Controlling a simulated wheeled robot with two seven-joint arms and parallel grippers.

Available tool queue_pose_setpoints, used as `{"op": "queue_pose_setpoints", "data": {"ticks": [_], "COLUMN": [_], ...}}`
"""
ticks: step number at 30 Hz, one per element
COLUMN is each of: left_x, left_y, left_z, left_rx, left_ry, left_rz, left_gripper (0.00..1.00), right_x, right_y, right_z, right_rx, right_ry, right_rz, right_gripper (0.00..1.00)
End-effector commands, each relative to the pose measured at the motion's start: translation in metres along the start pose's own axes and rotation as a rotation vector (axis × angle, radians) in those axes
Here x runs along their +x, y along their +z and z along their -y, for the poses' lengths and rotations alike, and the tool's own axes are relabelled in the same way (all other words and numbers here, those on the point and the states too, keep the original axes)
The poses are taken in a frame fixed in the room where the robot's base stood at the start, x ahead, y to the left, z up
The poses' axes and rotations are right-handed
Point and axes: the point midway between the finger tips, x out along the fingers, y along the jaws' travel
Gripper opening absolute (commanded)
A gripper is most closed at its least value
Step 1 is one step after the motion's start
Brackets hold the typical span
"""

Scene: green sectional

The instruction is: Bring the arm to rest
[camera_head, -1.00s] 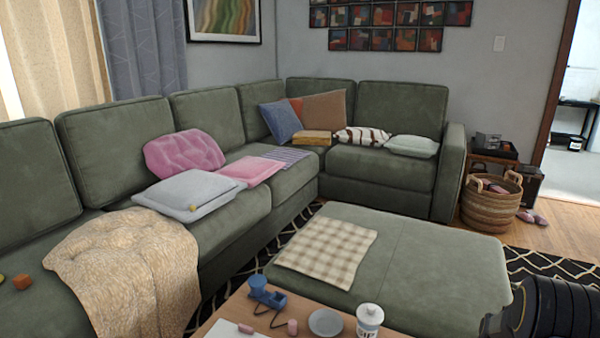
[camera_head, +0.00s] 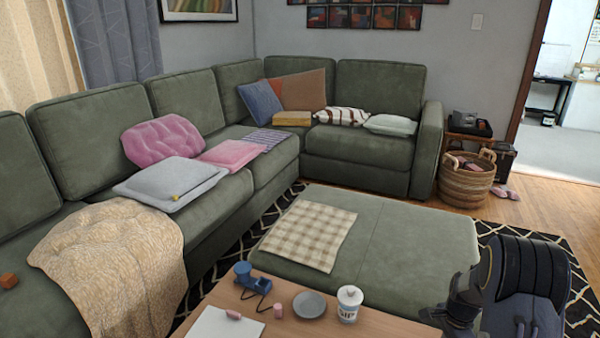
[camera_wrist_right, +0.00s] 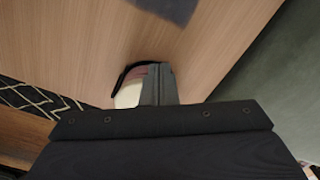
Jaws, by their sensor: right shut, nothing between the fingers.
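My right arm (camera_head: 525,285), dark and bulky, comes in at the lower right of the head view. Its right gripper (camera_head: 440,318) points left, over or beside the right end of the wooden coffee table (camera_head: 385,330). In the right wrist view the gripper's grey fingers (camera_wrist_right: 152,85) show shut, with wood grain (camera_wrist_right: 215,50) in front of them. A small white and dark shape shows beside the fingers; I cannot tell what it is. My left gripper is not in view.
On the table stand a blue device (camera_head: 250,278), a grey dish (camera_head: 309,304), a white lidded jar (camera_head: 349,303) and a white sheet (camera_head: 222,325). The green ottoman (camera_head: 400,240) lies behind. The green sectional (camera_head: 205,120) fills the left and back. A wicker basket (camera_head: 466,183) stands at the right.

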Motion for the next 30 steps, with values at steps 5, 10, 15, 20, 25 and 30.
{"op": "queue_pose_setpoints", "data": {"ticks": [5,10,15,20,25,30], "left_x": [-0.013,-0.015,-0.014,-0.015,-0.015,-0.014], "left_y": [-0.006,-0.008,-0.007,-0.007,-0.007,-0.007], "left_z": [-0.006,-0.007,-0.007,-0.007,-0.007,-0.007], "left_rx": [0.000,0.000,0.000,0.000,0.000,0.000], "left_ry": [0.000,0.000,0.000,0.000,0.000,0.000], "left_rz": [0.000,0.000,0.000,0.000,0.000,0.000], "left_gripper": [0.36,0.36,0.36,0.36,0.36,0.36], "right_x": [-0.018,-0.021,-0.020,-0.033,-0.087,-0.151], "right_y": [0.003,0.004,0.004,0.009,0.036,0.076], "right_z": [0.001,0.001,0.001,0.000,-0.011,-0.039], "right_rx": [0.000,0.000,0.000,-0.021,-0.142,-0.347], "right_ry": [0.000,0.001,0.000,-0.020,-0.108,-0.235], "right_rz": [0.000,0.000,0.000,0.016,0.085,0.149], "right_gripper": [0.00,0.00,0.00,0.00,0.00,0.00]}}
